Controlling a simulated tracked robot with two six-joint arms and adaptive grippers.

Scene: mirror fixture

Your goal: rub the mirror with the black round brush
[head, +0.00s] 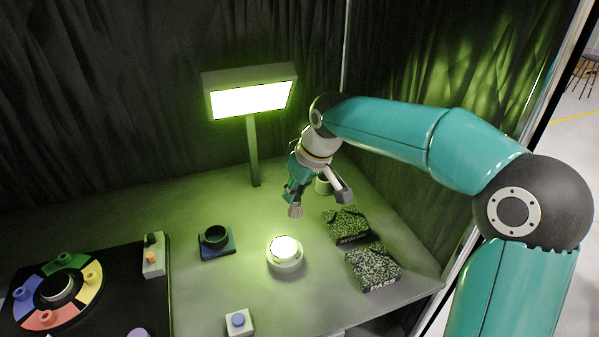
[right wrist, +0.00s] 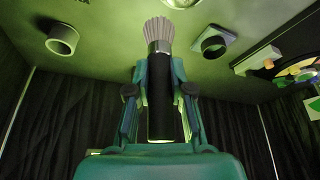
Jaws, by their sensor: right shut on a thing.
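My right gripper (head: 310,193) is shut on the round brush (right wrist: 161,95), holding it by its black handle. The brush's pale bristles show in the head view (head: 296,211) and stick out beyond the fingertips in the wrist view. The mirror appears to be the bright round face (head: 285,247) on a white round base, in front of and below the bristles in the head view. Its edge also shows at the top of the wrist view (right wrist: 181,3). The bristles look apart from it. My left gripper is out of view.
A lit lamp panel (head: 251,99) on a post (head: 253,150) stands behind. A black ring holder (head: 215,239) and coloured wheel (head: 58,291) are left. Dark curtains enclose the table.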

